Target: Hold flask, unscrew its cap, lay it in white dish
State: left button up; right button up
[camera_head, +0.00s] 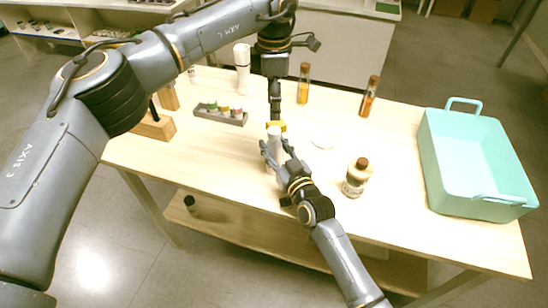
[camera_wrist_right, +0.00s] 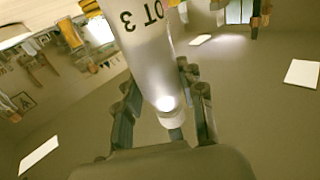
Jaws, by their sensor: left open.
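The flask (camera_head: 272,155) is a pale cylinder in the middle of the table area. In the right wrist view the flask (camera_wrist_right: 148,45) shows dark lettering, "OT 3", and a white cap (camera_wrist_right: 174,116). My right gripper (camera_head: 275,150) has its fingers on both sides of the flask and is shut on it. My left gripper (camera_head: 276,122) is open, pointing down directly above the flask's top; yellow shows at its tips. Whether it touches the cap is hidden. The white dish (camera_head: 322,138) lies empty on the table to the right of the flask.
On the table (camera_head: 215,155) stand a brown-capped bottle (camera_head: 356,178), two amber bottles (camera_head: 303,85) (camera_head: 368,98), a tall white bottle (camera_head: 242,70) and a grey rack (camera_head: 220,115) of small bottles. A turquoise crate (camera_head: 430,160) fills the right end. A wooden block (camera_head: 155,127) sits left.

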aim_at(274, 130)
grip_shut()
pick_arm(q)
jog(key=m, duration=0.6)
jog(key=shift+m, duration=0.4)
jog(key=m, duration=0.6)
jog(key=shift+m, duration=0.3)
jog(key=shift+f, duration=4)
